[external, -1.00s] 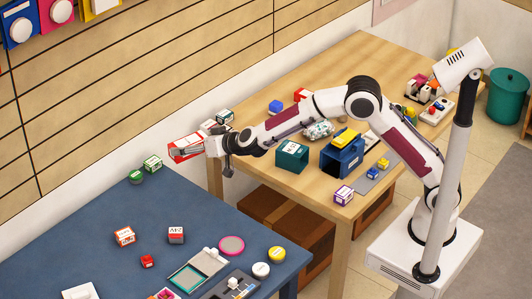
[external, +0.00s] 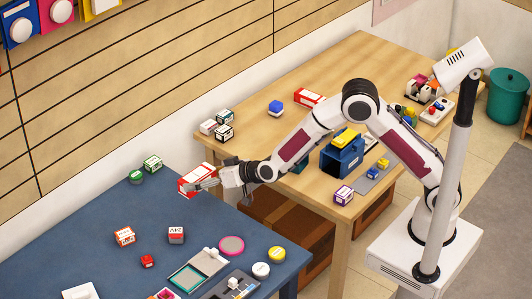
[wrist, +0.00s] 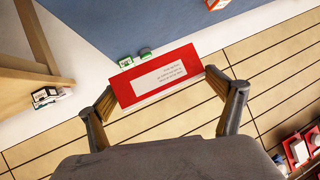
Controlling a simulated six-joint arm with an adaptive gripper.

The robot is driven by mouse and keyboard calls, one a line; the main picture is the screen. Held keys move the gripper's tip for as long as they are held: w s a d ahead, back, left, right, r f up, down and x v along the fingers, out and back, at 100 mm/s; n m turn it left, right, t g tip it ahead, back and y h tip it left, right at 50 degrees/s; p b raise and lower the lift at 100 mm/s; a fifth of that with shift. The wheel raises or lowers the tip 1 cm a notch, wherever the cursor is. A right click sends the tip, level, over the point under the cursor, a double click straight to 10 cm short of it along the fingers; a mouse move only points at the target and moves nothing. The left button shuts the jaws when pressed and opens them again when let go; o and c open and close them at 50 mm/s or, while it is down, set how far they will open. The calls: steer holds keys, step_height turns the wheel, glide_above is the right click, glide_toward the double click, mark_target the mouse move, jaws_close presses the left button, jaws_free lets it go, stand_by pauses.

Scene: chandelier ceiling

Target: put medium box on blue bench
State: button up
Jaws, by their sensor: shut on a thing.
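A red box with a white label (external: 196,179) is held in my gripper (external: 203,186), near the back right part of the blue bench (external: 198,219). In the wrist view the red box (wrist: 155,78) sits between the two fingers of my gripper (wrist: 160,92), which are shut on its sides. I cannot tell how high it is above the bench. The blue bench top (wrist: 120,25) also shows at the top of the wrist view.
A red box marked 24V (external: 176,235), an orange-and-white box (external: 124,237) and a small red box (external: 148,261) are on the bench. The wooden table (external: 262,136) holds several boxes and a blue bin (external: 342,158).

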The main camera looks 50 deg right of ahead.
mark_target(201, 190)
steer(key=s+f, duration=0.1)
steer(key=s+a+f, duration=0.1)
steer(key=shift+f, duration=0.3)
stand_by(0.6)
steer(key=shift+f, duration=3.1)
steer(key=shift+f, duration=0.1)
steer(key=shift+f, duration=1.8)
steer(key=shift+f, duration=0.1)
steer(key=o, duration=0.9)
